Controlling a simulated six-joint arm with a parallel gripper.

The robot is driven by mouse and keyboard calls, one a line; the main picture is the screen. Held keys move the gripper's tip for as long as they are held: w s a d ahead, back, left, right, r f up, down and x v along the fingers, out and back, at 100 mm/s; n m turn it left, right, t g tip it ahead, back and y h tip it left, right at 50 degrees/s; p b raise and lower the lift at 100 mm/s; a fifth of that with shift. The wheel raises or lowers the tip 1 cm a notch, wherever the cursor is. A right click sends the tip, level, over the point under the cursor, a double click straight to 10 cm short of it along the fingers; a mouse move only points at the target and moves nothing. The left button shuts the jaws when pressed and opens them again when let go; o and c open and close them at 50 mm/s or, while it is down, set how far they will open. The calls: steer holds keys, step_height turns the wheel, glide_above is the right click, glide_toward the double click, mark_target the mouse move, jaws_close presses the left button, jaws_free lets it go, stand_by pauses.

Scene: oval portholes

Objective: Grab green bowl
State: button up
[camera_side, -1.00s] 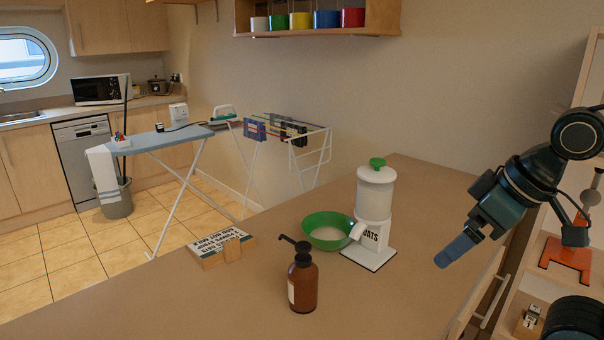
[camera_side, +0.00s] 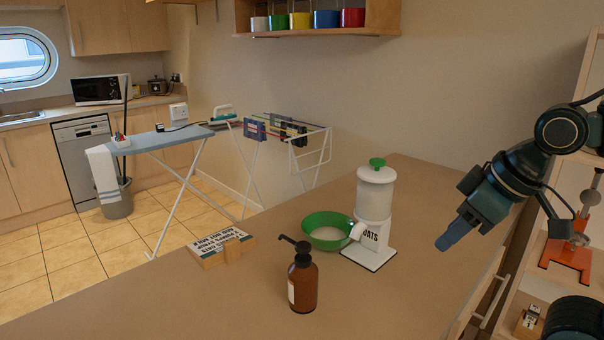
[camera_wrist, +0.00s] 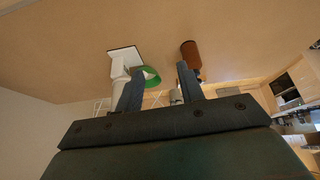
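The green bowl (camera_side: 328,231) sits on the counter under the spout of the white oats dispenser (camera_side: 375,205), with pale contents in it. My gripper (camera_side: 450,238) is in the air to the right of the dispenser, apart from the bowl. In the wrist view, my gripper's two fingers (camera_wrist: 158,92) stand apart with nothing between them held. There the green bowl (camera_wrist: 151,75) shows beyond the fingers, partly hidden by the left one, beside the dispenser (camera_wrist: 122,68).
A brown pump bottle (camera_side: 303,280) stands in front of the bowl. A wooden sign block (camera_side: 222,247) lies to the left. The counter (camera_side: 400,300) is bare at the front right. Shelves stand at the far right.

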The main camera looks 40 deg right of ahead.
steer(key=w+d+f+n+h, duration=0.1)
steer(key=w+n, duration=0.1)
steer(key=w, duration=0.4)
steer(key=w+d+f+n+h, duration=0.1)
steer(key=w+f+n, duration=0.1)
steer(key=w, duration=0.5)
steer(key=n+h, duration=0.2)
steer(key=n, duration=0.3)
glide_toward(333, 241)
steer(key=a+r, duration=0.1)
steer(key=r, duration=0.1)
steer(key=shift+s+f+g, duration=0.15)
steer(key=shift+f+g, duration=0.1)
steer(key=shift+g, duration=0.15)
steer(key=shift+f, duration=0.1)
steer(key=x, duration=0.7)
steer(key=shift+d, duration=0.15)
steer(key=shift+w+d+f, duration=0.2)
steer(key=shift+w+f, duration=0.1)
steer(key=shift+f, duration=0.2)
steer(key=shift+f, duration=0.1)
steer(key=shift+x, duration=2.55)
steer(key=shift+w+d, duration=0.1)
steer(key=shift+w, duration=0.05)
